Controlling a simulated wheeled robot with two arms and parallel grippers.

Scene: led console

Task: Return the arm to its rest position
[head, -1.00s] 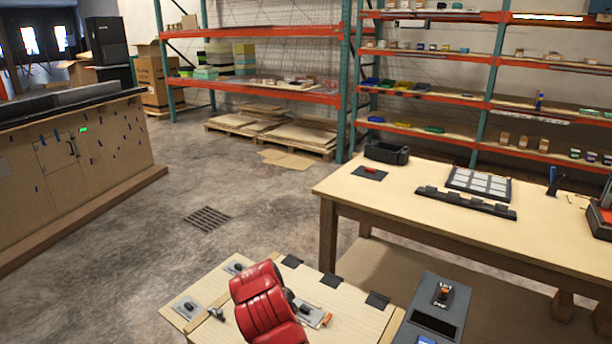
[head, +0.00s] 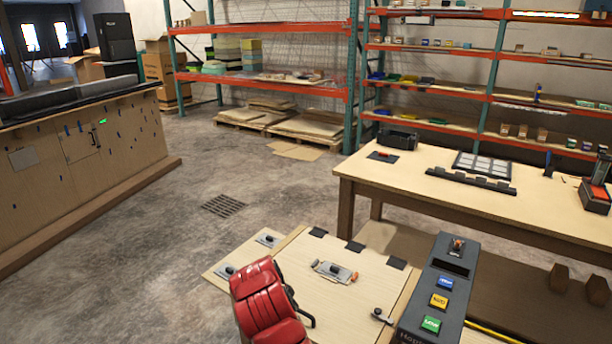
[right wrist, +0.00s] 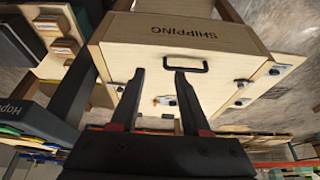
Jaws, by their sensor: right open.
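A red arm segment of mine (head: 265,302) rises at the bottom middle of the head view, in front of a pale wooden case. No gripper jaws can be made out there. In the right wrist view my right gripper (right wrist: 160,75) is open, its two black fingers apart with nothing between them. Beyond the fingertips is a wooden box (right wrist: 120,52) marked SHIPPING, with a black handle (right wrist: 185,66). The handle appears beyond the fingers; I cannot tell the gap. My left gripper is not in view.
A dark console (head: 470,272) with blue, yellow and green buttons stands right of the wooden case. A wooden table (head: 420,178) is behind it. A wooden counter (head: 125,140) stands at the left. Open floor (head: 190,240) lies between. Shelves line the back wall.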

